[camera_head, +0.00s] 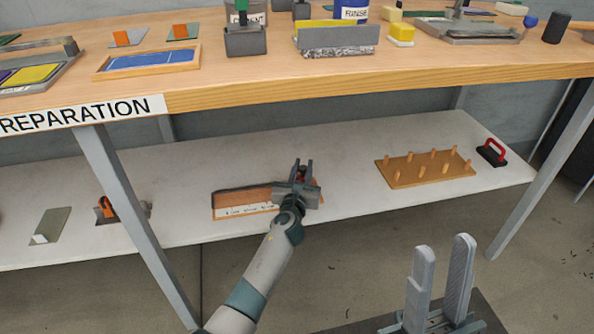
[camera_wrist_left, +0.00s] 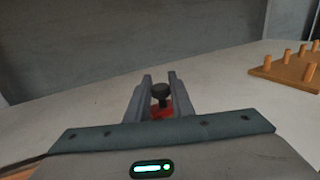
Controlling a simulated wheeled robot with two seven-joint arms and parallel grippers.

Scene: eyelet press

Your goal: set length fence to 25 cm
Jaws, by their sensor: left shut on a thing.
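The length fence jig is a wooden block (camera_head: 230,199) with a white scale strip (camera_head: 243,210) along its front, lying on the lower shelf. The scale numbers are too small to read. My left gripper (camera_head: 303,170) is over its right end. In the left wrist view, my left gripper's fingers (camera_wrist_left: 161,88) are shut on a small black knob (camera_wrist_left: 161,94) above a red part (camera_wrist_left: 161,110). The gripper and wrist hide much of the block's right end. My right gripper (camera_head: 440,270) is at the lower right, away from the shelf, open and empty.
A wooden peg board (camera_head: 425,178) and a red-handled black tool (camera_head: 491,152) lie on the shelf to the right. An orange-handled item (camera_head: 107,208) lies to the left. The shelf (camera_head: 345,175) is clear between the jig and peg board.

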